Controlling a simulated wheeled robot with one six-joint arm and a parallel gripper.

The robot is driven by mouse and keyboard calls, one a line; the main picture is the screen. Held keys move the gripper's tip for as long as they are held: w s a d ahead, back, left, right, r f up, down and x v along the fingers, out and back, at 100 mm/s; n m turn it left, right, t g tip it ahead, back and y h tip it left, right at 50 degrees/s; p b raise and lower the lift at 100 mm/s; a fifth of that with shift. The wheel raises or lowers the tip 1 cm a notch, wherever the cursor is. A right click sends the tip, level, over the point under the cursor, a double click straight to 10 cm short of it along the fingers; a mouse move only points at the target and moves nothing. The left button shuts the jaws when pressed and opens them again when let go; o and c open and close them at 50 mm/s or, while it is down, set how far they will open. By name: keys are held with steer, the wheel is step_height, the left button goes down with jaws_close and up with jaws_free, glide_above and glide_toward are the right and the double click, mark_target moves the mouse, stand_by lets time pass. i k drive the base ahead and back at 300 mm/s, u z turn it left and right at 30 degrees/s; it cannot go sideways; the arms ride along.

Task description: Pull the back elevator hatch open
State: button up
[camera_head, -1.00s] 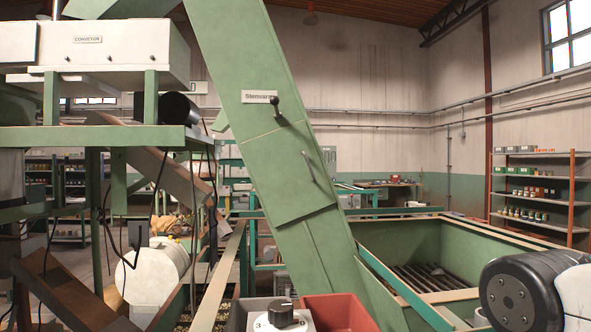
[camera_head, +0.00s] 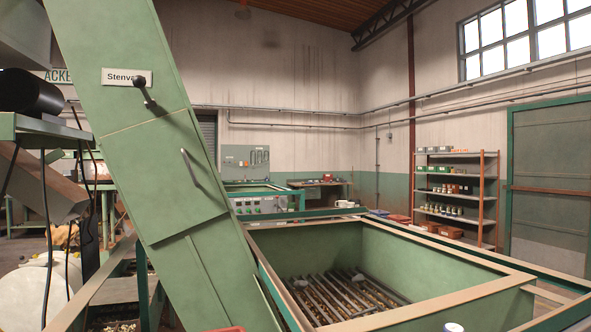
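A tall green elevator chute (camera_head: 110,70) leans across the left of the head view, its top to the left. A hatch panel (camera_head: 160,175) with a slanted bar handle (camera_head: 191,168) is set in its face and looks shut. Above the panel is a black-knobbed lever (camera_head: 143,90) beside a "Stenvag" label, partly covered by the lever. I cannot tell whether this is the back hatch. My gripper is not in view.
A large green hopper (camera_head: 415,255) with tan rims and a slatted grate (camera_head: 345,295) fills the right foreground. A shelf rack (camera_head: 455,190) and a green door (camera_head: 550,180) stand behind it. A white tank (camera_head: 40,290) and hanging cables are at the far left.

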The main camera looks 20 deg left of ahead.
mark_target(163, 171)
steer(key=z, duration=0.4)
steer(key=k, duration=0.45)
steer(key=u, duration=1.65)
